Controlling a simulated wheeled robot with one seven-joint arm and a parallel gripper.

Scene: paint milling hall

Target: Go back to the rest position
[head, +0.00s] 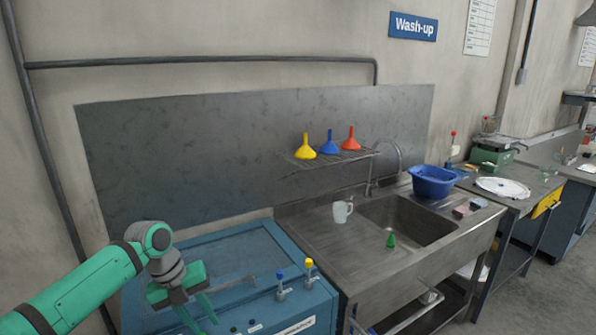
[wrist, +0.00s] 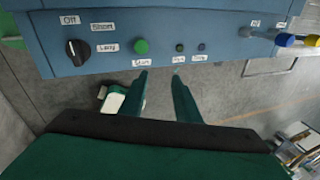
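My green gripper (head: 204,309) is at the lower left in the head view, in front of the blue machine (head: 215,245) beside the sink. In the wrist view my gripper (wrist: 159,78) points at the machine's front panel (wrist: 220,35), with its two fingers apart and nothing between them. The panel carries a black knob (wrist: 77,52) and a green button (wrist: 141,47) near the fingertips. I cannot tell whether a fingertip touches the panel.
A blue-topped valve (head: 281,285) and a yellow-topped valve (head: 309,276) stand out at the machine's front right. The steel sink (head: 400,222) to the right has a white mug (head: 342,212) and a green funnel (head: 390,241). Open floor (head: 540,290) lies at the lower right.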

